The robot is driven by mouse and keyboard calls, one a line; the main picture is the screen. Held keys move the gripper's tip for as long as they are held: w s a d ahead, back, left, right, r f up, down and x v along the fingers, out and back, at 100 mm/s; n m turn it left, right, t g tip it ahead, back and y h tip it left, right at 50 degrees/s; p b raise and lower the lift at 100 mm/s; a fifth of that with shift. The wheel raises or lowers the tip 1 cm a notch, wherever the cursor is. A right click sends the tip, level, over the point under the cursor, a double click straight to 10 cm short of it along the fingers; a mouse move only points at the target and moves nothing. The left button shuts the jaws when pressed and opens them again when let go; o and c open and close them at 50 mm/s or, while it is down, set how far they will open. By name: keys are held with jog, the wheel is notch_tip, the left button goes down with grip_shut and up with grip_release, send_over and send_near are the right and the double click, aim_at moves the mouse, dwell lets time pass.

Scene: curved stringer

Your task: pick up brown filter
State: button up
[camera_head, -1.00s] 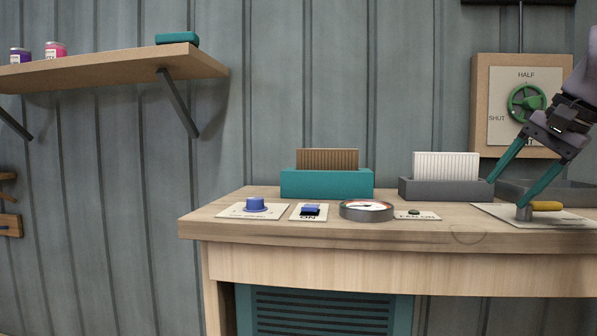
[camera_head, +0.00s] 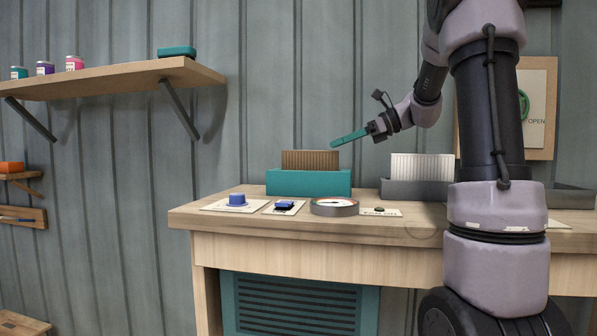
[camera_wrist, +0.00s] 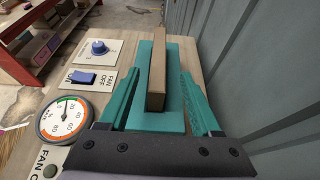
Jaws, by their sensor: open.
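The brown filter (camera_head: 310,160) is a pleated panel standing upright in a teal holder (camera_head: 308,184) on the bench. In the wrist view the brown filter (camera_wrist: 157,78) shows from above as a narrow bar, with the teal holder (camera_wrist: 172,122) around its base. My gripper (camera_head: 335,143) is open, with teal fingers, and hangs just above the filter's right end in the head view. In the wrist view my gripper (camera_wrist: 160,82) has one finger on each side of the filter, with a gap to each. Its lower edge is hidden in the holder.
A white filter (camera_head: 422,168) stands in a grey holder (camera_head: 400,188) to the right. A blue knob (camera_head: 237,199), a blue switch (camera_head: 285,205) and a round gauge (camera_head: 334,206) lie in front of the teal holder. The wall is close behind. A shelf (camera_head: 120,80) hangs upper left.

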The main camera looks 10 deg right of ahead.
aim_at(310, 155)
jog(key=x, duration=0.9)
jog(key=shift+s+a+f, duration=0.1)
jog(key=shift+a+f, duration=0.15)
jog(key=shift+f, duration=0.05)
grip_shut()
